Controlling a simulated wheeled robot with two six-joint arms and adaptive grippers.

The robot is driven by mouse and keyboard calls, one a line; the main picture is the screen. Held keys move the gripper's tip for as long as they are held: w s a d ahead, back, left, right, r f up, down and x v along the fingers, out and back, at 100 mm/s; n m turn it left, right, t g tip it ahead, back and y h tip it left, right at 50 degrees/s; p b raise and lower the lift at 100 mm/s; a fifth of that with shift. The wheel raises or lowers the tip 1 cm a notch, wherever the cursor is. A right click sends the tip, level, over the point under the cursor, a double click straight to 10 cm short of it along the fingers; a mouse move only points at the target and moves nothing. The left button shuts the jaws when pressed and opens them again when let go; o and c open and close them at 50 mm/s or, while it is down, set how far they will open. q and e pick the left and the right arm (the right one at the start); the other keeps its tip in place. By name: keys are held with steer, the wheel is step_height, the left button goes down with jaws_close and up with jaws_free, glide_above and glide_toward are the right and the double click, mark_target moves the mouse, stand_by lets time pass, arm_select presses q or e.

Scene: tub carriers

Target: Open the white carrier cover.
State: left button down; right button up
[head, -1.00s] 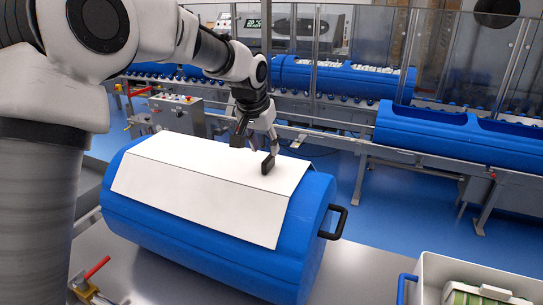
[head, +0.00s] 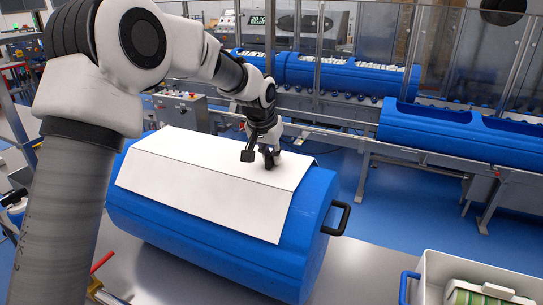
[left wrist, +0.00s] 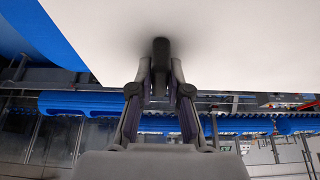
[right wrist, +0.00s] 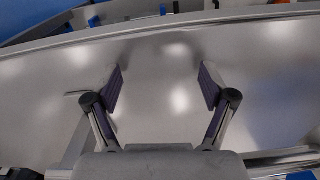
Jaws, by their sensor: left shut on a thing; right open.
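The white carrier cover (head: 205,178) lies over the top of the large blue carrier (head: 190,240) on the metal table in the head view. It looks closed, with its front panel sloping down the near side. My left gripper (head: 260,156) is at the right part of the cover's top, shut on a dark handle. In the left wrist view the dark handle (left wrist: 160,52) stands between the fingers against the white cover (left wrist: 230,35). My right gripper (right wrist: 160,90) shows only in its own wrist view, open and empty over bare grey metal.
A black side handle (head: 343,219) sticks out from the carrier's right end. A white bin (head: 425,290) with green-and-white items stands at lower right. Behind are a conveyor with blue tubs (head: 350,75) and glass guards. The metal table (head: 365,268) is clear between carrier and bin.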

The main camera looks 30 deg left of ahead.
mark_target(192, 144)
arm_select(q)
steer(key=shift+s+a+f, duration=0.15)
steer(key=shift+s+a, duration=0.05)
steer(key=shift+a, duration=0.3)
steer(key=a, duration=0.8)
steer(key=s+a, duration=0.1)
steer(key=a, duration=1.5)
steer(key=shift+s+a+f, duration=0.15)
steer(key=shift+a+f, duration=0.05)
steer(key=shift+a, duration=0.4)
steer(key=shift+r, duration=0.1)
steer(key=shift+s, duration=0.15)
steer(key=c, duration=1.1)
jaws_free()
steer(key=shift+w+a, duration=0.1)
steer(key=shift+w, duration=0.2)
